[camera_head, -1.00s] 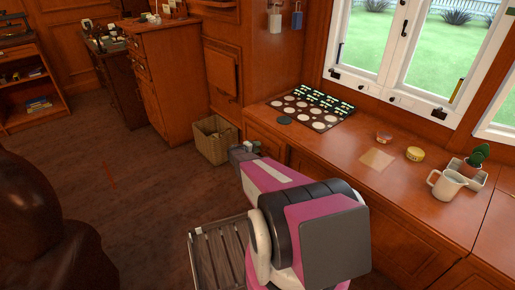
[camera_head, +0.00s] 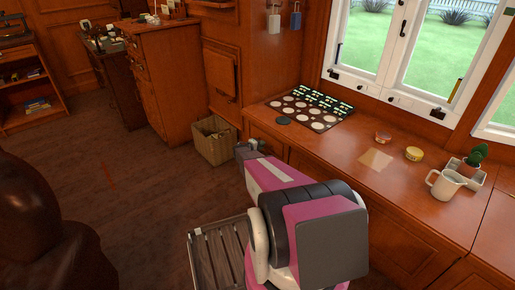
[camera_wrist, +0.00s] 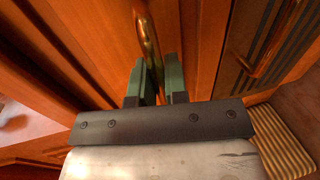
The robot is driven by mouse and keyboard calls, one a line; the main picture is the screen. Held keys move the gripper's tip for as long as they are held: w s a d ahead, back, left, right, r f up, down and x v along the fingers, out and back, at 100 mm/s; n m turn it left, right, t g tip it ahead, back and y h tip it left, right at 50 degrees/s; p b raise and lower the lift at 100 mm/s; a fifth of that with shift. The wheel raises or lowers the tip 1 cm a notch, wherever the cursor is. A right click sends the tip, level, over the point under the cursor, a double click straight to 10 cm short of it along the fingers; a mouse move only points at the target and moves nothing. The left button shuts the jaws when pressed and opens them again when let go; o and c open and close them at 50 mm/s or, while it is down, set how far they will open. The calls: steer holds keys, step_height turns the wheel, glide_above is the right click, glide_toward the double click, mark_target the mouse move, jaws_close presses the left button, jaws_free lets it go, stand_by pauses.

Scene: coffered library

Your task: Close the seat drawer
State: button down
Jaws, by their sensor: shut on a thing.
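In the wrist view, my gripper (camera_wrist: 157,75) has its two green fingers closed on an upright curved brass handle (camera_wrist: 147,35). The handle is on an orange-brown wooden front (camera_wrist: 195,35), which looks like the seat drawer front. How far the drawer stands out is hard to tell from this close. In the head view, my gripper (camera_head: 250,148) is at the seat's front side, near the basket, partly hidden by my pink and grey arm. The drawer and its handle are hidden there.
The wooden window seat (camera_head: 335,160) carries a board with discs (camera_head: 310,108), a yellow tin (camera_head: 414,154), a white mug (camera_head: 445,184) and a potted cactus (camera_head: 474,160). A wicker basket (camera_head: 213,140) stands on the floor beside my gripper. Another brass handle (camera_wrist: 268,58) shows at right in the wrist view.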

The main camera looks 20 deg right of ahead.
steer(key=shift+w+d, duration=0.2)
steer(key=shift+d, duration=0.15)
steer(key=c, duration=1.2)
jaws_free()
steer(key=shift+d, duration=0.1)
steer(key=shift+o, duration=0.2)
steer(key=v, duration=1.1)
steer(key=shift+s, duration=0.1)
